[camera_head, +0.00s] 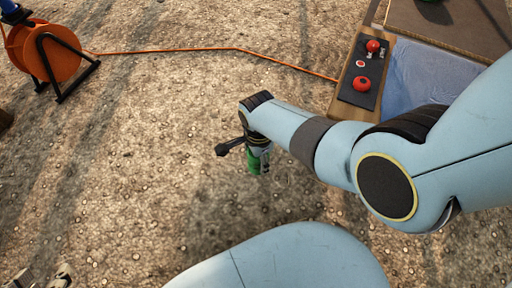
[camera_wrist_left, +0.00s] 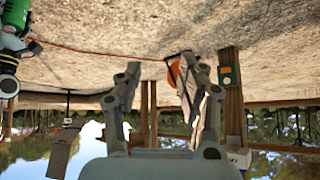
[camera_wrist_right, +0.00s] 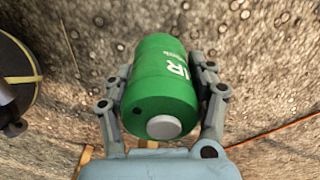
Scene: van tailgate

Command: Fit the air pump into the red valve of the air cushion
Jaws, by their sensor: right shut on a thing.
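The green air pump (camera_wrist_right: 160,85) with white lettering is between the fingers of my right gripper (camera_wrist_right: 162,92), which is shut on it. In the head view the pump (camera_head: 258,161) shows partly below my right wrist, above the gravel, apart from the panel. A black panel (camera_head: 358,96) at the upper right carries a red round part (camera_head: 361,84) and a red knob (camera_head: 373,46); I cannot tell which is the valve. A blue sheet, perhaps the air cushion (camera_head: 418,75), lies beside it. My left gripper (camera_wrist_left: 162,80) is open and empty, its fingers apart.
An orange cable reel (camera_head: 48,52) on a black stand is at the upper left. Its orange cable (camera_head: 190,50) runs over the gravel to the panel. A brown board (camera_head: 450,25) lies beyond the sheet. The middle gravel is clear. Wooden posts (camera_wrist_left: 234,95) show in the left wrist view.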

